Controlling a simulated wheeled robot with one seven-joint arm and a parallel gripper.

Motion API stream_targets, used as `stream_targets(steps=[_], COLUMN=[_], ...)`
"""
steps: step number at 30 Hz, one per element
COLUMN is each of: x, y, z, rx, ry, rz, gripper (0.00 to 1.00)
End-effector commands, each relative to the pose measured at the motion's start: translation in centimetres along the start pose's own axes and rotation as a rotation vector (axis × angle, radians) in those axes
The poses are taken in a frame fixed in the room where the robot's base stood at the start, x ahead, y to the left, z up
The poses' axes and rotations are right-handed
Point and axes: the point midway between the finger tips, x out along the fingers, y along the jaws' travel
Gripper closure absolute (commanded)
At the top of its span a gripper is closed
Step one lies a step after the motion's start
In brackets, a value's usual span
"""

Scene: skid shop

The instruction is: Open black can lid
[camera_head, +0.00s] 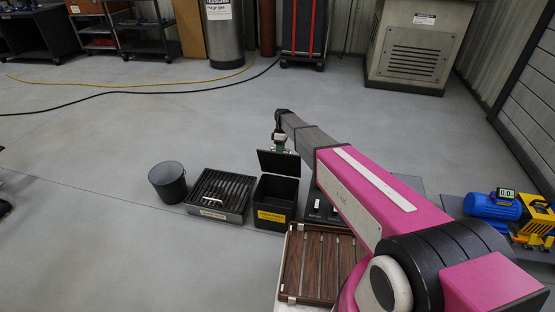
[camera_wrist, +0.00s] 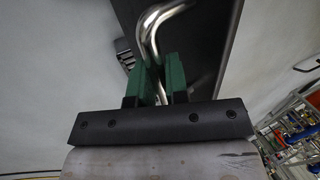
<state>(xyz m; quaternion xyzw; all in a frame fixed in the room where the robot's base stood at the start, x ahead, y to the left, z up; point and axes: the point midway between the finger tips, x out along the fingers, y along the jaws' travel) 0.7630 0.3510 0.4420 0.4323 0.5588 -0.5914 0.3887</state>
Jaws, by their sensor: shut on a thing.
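The black can (camera_head: 274,206) stands on the floor with a yellow label on its front. Its black lid (camera_head: 278,163) is raised at a steep tilt, with a dark opening showing beneath it. The lid also shows as a dark panel in the wrist view (camera_wrist: 202,40). A bent metal handle (camera_wrist: 152,28) stands at the lid. My gripper (camera_wrist: 160,80) has its green fingers shut on this handle. In the head view my gripper (camera_head: 280,142) is at the lid's upper edge. The inside of the can is mostly hidden.
A dark bucket (camera_head: 168,183) and a slotted black tray (camera_head: 219,194) stand left of the can. A wooden slatted rack (camera_head: 320,262) is in front of it. A blue and yellow machine (camera_head: 510,212) is at right. The floor behind the can is clear.

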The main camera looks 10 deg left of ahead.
Motion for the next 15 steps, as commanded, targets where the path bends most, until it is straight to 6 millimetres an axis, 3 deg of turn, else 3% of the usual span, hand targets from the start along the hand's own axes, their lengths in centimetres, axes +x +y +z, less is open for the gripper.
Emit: stream_targets(steps=[1,15], x=[-0.1,-1.8], y=[1.6,8.9], z=[-0.2,-0.2], rx=[-0.004,-0.007], ry=[0.000,0.003], rz=[0.005,0.001], gripper=[1.00,1.00])
